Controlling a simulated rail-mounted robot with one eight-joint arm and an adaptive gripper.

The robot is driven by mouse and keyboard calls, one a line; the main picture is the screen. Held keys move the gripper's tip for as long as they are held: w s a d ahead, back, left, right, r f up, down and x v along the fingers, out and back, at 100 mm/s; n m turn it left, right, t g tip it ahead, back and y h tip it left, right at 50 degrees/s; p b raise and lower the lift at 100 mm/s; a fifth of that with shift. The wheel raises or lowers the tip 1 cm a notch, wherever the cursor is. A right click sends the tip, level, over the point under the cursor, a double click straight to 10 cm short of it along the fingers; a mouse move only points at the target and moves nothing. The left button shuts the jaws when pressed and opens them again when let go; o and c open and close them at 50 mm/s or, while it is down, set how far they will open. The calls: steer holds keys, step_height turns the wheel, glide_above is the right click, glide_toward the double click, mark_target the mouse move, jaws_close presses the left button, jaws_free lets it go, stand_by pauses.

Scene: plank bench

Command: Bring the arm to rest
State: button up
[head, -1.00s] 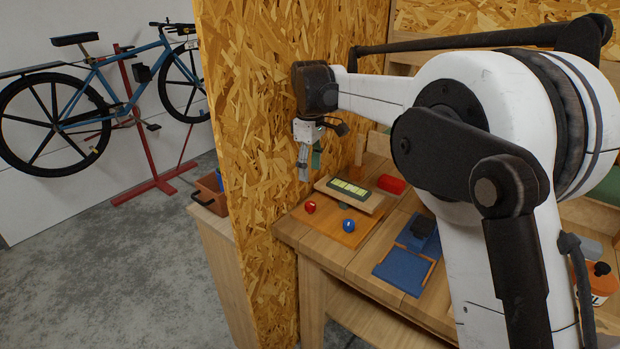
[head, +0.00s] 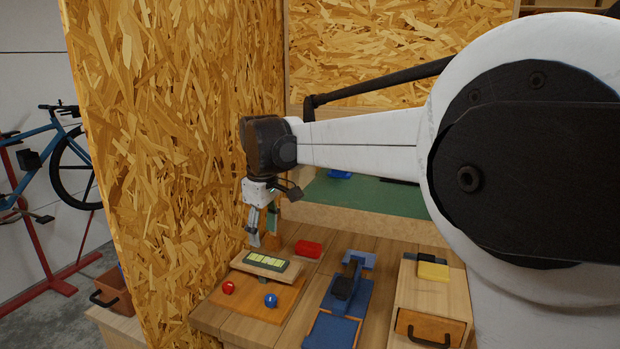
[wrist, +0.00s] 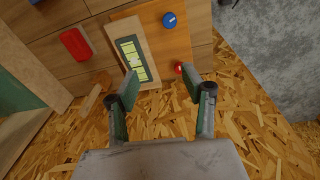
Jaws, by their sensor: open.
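My gripper (head: 264,233) hangs from my arm above the back left of the plank bench (head: 215,318), beside the chipboard wall. In the wrist view my gripper (wrist: 158,88) has its two fingers spread with nothing between them. Below it lies a wooden board with a dark panel of yellow-green cells (head: 266,260), which also shows in the wrist view (wrist: 133,58). The gripper is apart from everything on the bench, as far as I can see.
A red knob (head: 228,287) and a blue knob (head: 271,300) sit on an orange board (head: 250,303). A red block (head: 307,249), a blue fixture (head: 333,328) and a wooden drawer box (head: 458,302) stand to the right. The chipboard wall (head: 170,150) rises close on the left.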

steer(key=s+d+r+m+t, duration=0.1)
steer(key=s+d+r+m, duration=0.15)
steer(key=s+d, duration=0.5)
steer(key=s+d+r+m+t, duration=0.25)
steer(key=s+d, duration=0.25)
steer(key=d, duration=0.6)
steer(key=s+d+f+m+t, duration=0.1)
steer(key=s+d+f+m, duration=0.3)
steer(key=s, duration=0.5)
steer(key=s+d+f+m+t, duration=0.1)
steer(key=s+d+f+m, duration=0.2)
steer(key=s+d+f, duration=0.3)
steer(key=s+d, duration=0.2)
steer(key=d, duration=0.1)
steer(key=shift+s+m+h, duration=0.3)
steer(key=shift+s+m, duration=0.1)
steer(key=shift+t, duration=0.25)
